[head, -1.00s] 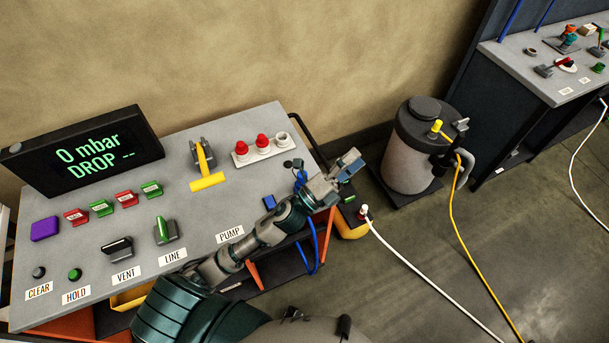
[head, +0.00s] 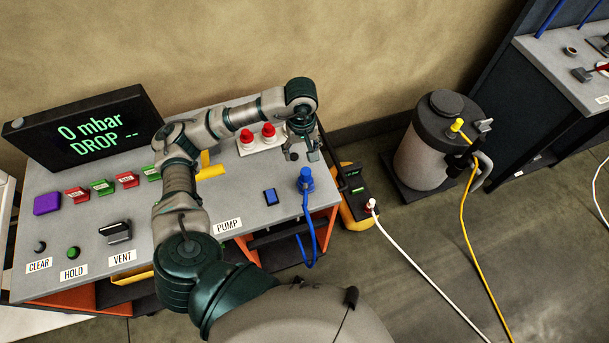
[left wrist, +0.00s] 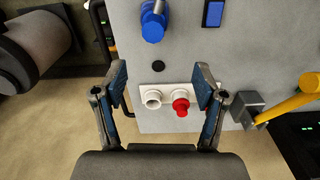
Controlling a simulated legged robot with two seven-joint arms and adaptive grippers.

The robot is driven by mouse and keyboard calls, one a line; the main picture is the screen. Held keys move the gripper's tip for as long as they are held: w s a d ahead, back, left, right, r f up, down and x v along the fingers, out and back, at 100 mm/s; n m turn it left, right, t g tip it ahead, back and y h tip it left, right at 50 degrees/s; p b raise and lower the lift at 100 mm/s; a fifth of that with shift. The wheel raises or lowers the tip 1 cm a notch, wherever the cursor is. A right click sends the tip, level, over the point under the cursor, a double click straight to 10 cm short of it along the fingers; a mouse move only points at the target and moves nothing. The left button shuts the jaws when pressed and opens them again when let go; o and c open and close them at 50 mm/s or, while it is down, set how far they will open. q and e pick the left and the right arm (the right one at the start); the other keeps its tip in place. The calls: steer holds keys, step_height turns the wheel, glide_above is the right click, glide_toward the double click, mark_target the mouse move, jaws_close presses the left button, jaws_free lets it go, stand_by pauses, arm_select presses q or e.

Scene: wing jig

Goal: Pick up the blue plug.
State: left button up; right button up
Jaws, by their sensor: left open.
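The blue plug (head: 305,180) stands near the right edge of the grey bench top, with a blue hose running down from it over the edge. It also shows in the left wrist view (left wrist: 153,22), at the top, beyond my fingertips. My left gripper (head: 300,156) points down over the back right of the bench, behind the blue plug and apart from it. In the left wrist view its two fingers (left wrist: 161,86) are spread with nothing between them, over the white strip (left wrist: 166,95) with red caps. My right gripper is not in view.
A blue button (head: 270,196) sits left of the plug. A yellow-handled lever (head: 207,168) is partly behind my arm. Right of the bench are a yellow-black unit (head: 357,210) with a white hose and a grey tank (head: 428,150).

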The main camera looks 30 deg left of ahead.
arm_select(q)
glide_above(305, 170)
steer(key=f, duration=0.4)
steer(key=shift+s+a+f+p, duration=0.1)
steer(key=shift+s+p, duration=0.1)
steer(key=shift+p, duration=0.15)
steer(key=f, duration=0.3)
steer(key=shift+w+d+f+p, duration=0.1)
steer(key=shift+d+f+p, duration=0.25)
steer(key=shift+d+f, duration=0.05)
steer(key=shift+f, duration=0.65)
steer(key=f, duration=0.1)
steer(key=f+p, duration=0.1)
steer(key=f, duration=0.1)
steer(key=shift+a+f+p, duration=0.3)
steer(key=shift+f+p, duration=0.1)
steer(key=shift+f, duration=0.35)
steer(key=shift+w+d, duration=0.1)
steer(key=shift+d, duration=0.2)
steer(key=c, duration=1)
steer(key=shift+c, duration=1)
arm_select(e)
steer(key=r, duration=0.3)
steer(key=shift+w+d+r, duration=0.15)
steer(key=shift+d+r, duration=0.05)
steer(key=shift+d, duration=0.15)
